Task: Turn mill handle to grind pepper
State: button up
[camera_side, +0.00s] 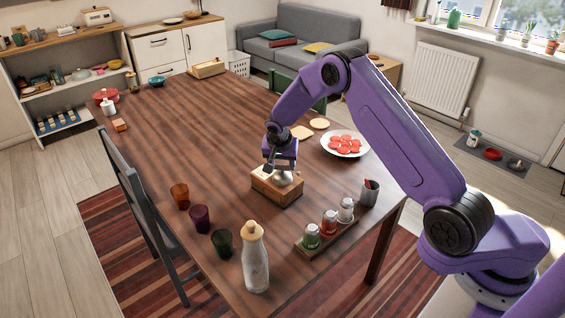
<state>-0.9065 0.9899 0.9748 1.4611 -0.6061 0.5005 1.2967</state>
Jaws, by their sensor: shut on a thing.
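The pepper mill (276,188) stands on the dark wooden table (225,125). It has a square wooden base and a pale metal dome (284,177) on top. My gripper (279,166) is directly over the mill, pointing down, with its fingers low at the mill's top. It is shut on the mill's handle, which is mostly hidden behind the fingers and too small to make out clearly.
Coloured glasses (200,218) and a bottle (255,262) stand in front and left. The table's middle left is clear.

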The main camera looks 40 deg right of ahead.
jog(key=m, duration=0.2)
jog(key=m+g, duration=0.1)
jog(key=m, duration=0.1)
jog(key=m+g+h, duration=0.1)
jog(key=m, duration=0.1)
jog(key=shift+w+m, duration=0.25)
jog(key=shift+m, duration=0.05)
jog(key=m+g, duration=0.1)
jog(key=m, duration=0.2)
jog(key=m+g, duration=0.1)
jog(key=m, duration=0.2)
jog(key=shift+w+g+y, duration=0.15)
jog(key=shift+g+y, duration=0.15)
jog(key=shift+g, duration=0.1)
jog(key=m+g, duration=0.1)
jog(key=m, duration=0.2)
jog(key=m+y, duration=0.1)
jog(key=m, duration=0.2)
jog(key=shift+w+d+m+g+y, duration=0.2)
jog(key=shift+m+g+y, duration=0.1)
jog(key=shift+m+g, duration=0.1)
jog(key=m+y, duration=0.1)
jog(key=m, duration=0.4)
jog(key=shift+d+g+y, duration=0.1)
jog(key=shift+g+y, duration=0.3)
jog(key=shift+m, duration=0.3)
jog(key=o, duration=1)
jog(key=shift+o, duration=0.2)
jog(key=shift+r, duration=0.1)
